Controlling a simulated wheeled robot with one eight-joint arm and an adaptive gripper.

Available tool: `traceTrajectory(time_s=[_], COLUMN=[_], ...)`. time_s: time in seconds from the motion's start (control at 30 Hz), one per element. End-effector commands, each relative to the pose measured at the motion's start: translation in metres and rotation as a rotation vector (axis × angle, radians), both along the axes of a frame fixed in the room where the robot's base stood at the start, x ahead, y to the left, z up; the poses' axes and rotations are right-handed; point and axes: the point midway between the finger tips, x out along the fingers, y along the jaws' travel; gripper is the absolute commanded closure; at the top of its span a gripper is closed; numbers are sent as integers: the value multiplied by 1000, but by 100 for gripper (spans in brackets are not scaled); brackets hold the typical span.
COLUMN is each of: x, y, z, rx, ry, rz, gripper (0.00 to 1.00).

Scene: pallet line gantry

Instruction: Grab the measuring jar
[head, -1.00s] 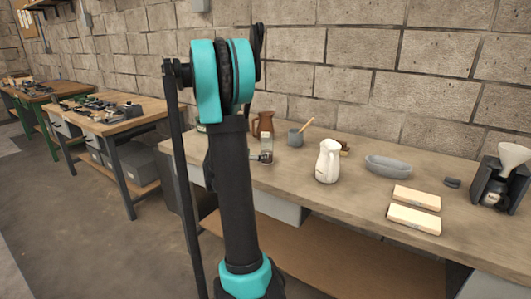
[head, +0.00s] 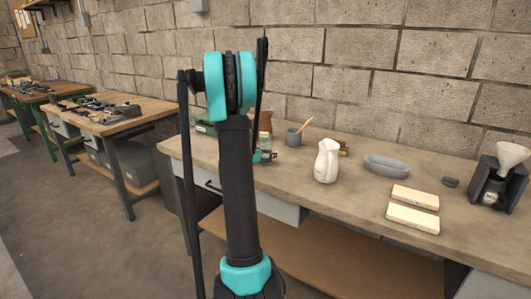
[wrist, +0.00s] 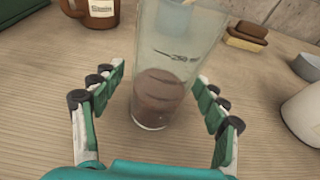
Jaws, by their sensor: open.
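The measuring jar (wrist: 168,75) is a clear glass vessel with dark markings and a brown content at its bottom. It stands upright on the wooden bench in the wrist view. My gripper (wrist: 160,98) is open, with one finger on each side of the jar's lower part. Neither finger clearly touches the glass. In the head view my arm hides most of the jar, and only a little of it shows beside my gripper (head: 265,156).
A brown mug (wrist: 98,12) stands behind left. A white pitcher (head: 327,161) stands right of the jar. A grey cup (head: 293,137), a grey oval bowl (head: 387,165), two pale blocks (head: 413,218) and a coffee maker (head: 499,180) share the workbench (head: 345,205). Its front middle is clear.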

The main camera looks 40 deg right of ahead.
Motion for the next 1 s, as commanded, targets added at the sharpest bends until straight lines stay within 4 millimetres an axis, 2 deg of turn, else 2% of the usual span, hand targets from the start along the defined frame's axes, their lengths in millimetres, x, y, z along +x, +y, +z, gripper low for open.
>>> traceTrajectory(time_s=[0.07,0.53,1.0], x=[0,0,0], y=[0,0,0], z=[0,0,5], rx=[0,0,0], ry=[0,0,1], rz=[0,0,0], gripper=[32,89,89])
